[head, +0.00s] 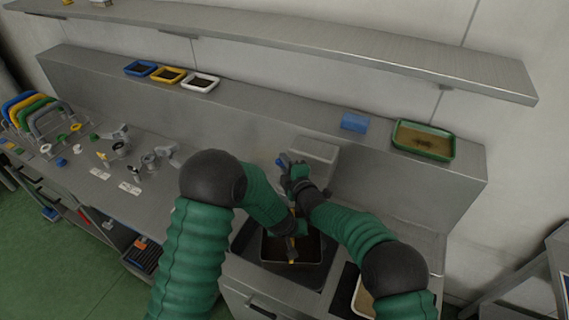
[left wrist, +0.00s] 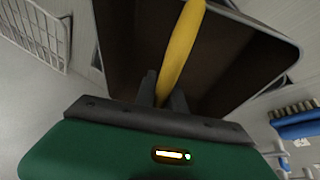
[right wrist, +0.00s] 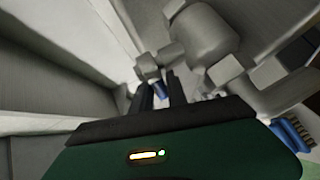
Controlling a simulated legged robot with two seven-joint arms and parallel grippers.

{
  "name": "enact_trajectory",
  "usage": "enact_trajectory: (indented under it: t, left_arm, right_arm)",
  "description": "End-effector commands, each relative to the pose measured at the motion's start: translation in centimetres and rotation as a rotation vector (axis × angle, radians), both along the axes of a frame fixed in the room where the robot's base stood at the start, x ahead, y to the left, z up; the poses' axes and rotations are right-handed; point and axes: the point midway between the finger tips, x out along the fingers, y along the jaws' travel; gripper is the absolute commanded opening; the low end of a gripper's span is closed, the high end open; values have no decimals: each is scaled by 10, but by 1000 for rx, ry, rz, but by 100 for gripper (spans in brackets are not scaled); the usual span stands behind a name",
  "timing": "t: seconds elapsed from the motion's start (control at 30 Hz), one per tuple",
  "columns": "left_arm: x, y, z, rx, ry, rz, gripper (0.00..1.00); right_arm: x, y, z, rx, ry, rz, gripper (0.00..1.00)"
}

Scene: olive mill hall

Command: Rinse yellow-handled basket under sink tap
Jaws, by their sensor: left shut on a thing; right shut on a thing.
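The basket (head: 273,248), dark brown inside with a pale rim, sits within the dark sink (head: 245,262) in the head view. My left gripper (head: 292,236) is shut on its yellow handle (head: 291,250). The left wrist view shows the handle (left wrist: 181,50) between the fingers, above the brown basket interior (left wrist: 130,40). My right gripper (head: 286,166) is shut on a small blue lever (head: 280,161) at the tap. In the right wrist view the grey tap body (right wrist: 205,38) stands just beyond the blue lever (right wrist: 161,90). My arms hide part of the sink, and I see no water stream.
Blue (head: 139,68), yellow (head: 168,74) and white (head: 200,82) trays stand on the back ledge. A blue block (head: 355,122) and a green tray (head: 423,141) stand farther right. Coloured handles (head: 35,109) and small parts fill the left counter. A pale-rimmed tray (head: 361,299) lies right of the sink.

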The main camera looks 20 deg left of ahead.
Motion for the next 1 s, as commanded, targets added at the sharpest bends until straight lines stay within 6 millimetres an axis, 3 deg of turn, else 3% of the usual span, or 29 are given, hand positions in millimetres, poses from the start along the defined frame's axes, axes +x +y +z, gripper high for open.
enact_trajectory:
  t: [0.73,1.0]
  left_arm:
    - [0,0,0,0,-1,0,0]
    - [0,0,0,0,-1,0,0]
  right_arm:
    - [-2,0,-4,-4,6,14,0]
    - [-10,-1,-4,-2,5,159,0]
